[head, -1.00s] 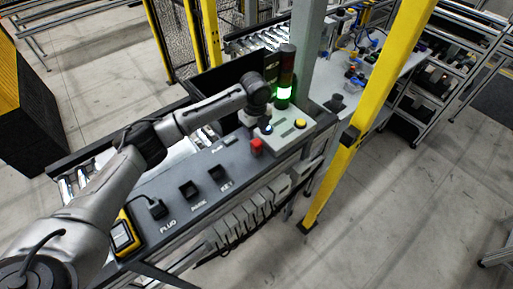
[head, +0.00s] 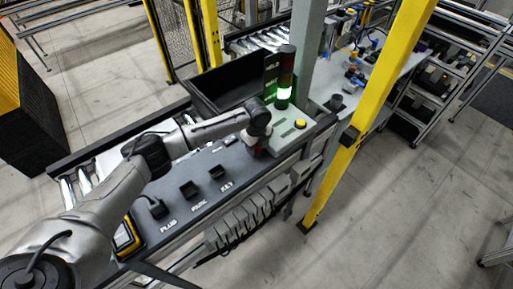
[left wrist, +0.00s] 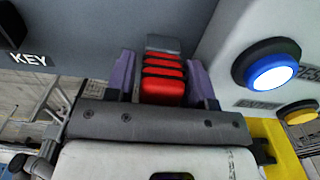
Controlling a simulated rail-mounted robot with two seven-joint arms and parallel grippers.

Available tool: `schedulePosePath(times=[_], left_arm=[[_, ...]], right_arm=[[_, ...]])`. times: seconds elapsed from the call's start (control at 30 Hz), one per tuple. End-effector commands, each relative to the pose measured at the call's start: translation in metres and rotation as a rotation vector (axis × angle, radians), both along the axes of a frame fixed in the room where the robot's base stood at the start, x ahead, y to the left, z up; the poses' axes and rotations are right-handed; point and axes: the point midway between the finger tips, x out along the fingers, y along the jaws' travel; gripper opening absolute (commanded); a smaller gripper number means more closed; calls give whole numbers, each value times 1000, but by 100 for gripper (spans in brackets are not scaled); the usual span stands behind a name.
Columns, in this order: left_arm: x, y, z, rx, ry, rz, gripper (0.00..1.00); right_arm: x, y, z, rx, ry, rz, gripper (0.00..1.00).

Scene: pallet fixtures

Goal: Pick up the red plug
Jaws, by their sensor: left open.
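The red plug (left wrist: 163,82) has a ridged body and shows in the middle of the left wrist view, with a grey part (left wrist: 163,44) at its far end. My left gripper (left wrist: 161,74) is open, with one purple finger on each side of the plug. A narrow gap shows between the plug and the fingers; I cannot tell whether either finger touches it. In the head view my left gripper (head: 257,142) is over the right part of the dark panel, beside the grey button box, and mostly hides the plug. My right gripper is not in view.
The grey button box (head: 290,128) with a yellow button (head: 300,124) and a lit blue button (left wrist: 270,68) stands close beside the gripper. A stack light (head: 285,78) glows green behind it. The dark panel (head: 180,205) has sockets labelled PLUG and KEY. A black bin (head: 225,85) lies behind.

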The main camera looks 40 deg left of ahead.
Motion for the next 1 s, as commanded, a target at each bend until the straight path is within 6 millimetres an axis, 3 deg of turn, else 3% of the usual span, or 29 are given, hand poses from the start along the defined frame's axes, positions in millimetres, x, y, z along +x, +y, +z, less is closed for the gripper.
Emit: schedulePosePath(times=[0.17, 0.57, 1.0], left_arm=[[0, 0, 0, 0, 0, 0, 49], [0, 0, 0, 0, 0, 0, 12], [1, 0, 12, 0, -2, 0, 12]], right_arm=[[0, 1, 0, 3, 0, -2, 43], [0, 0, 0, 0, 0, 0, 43], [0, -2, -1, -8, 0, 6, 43]])
